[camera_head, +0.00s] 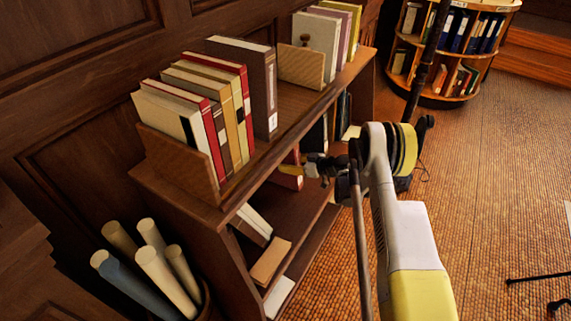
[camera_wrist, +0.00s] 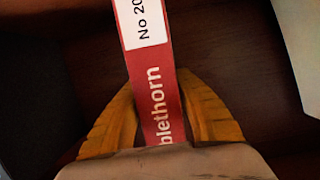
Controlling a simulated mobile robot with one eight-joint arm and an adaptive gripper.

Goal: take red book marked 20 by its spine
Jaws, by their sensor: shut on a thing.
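My gripper (camera_wrist: 160,108) is shut on this spine, with one orange finger on each side. In the head view, the red book (camera_head: 291,170) shows partly on the shelf level below the top. My gripper (camera_head: 305,171) is at its right end there. The top board and my gripper hide much of the book. I cannot tell whether the book rests on the shelf.
The bookcase top (camera_head: 262,158) carries several books between wooden bookends. Lower shelves hold leaning books and a tan book (camera_head: 270,262) lying flat. Rolled papers (camera_head: 155,268) stand at the lower left. A round bookcase (camera_head: 470,50) stands far back. Open floor (camera_head: 490,190) lies to the right.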

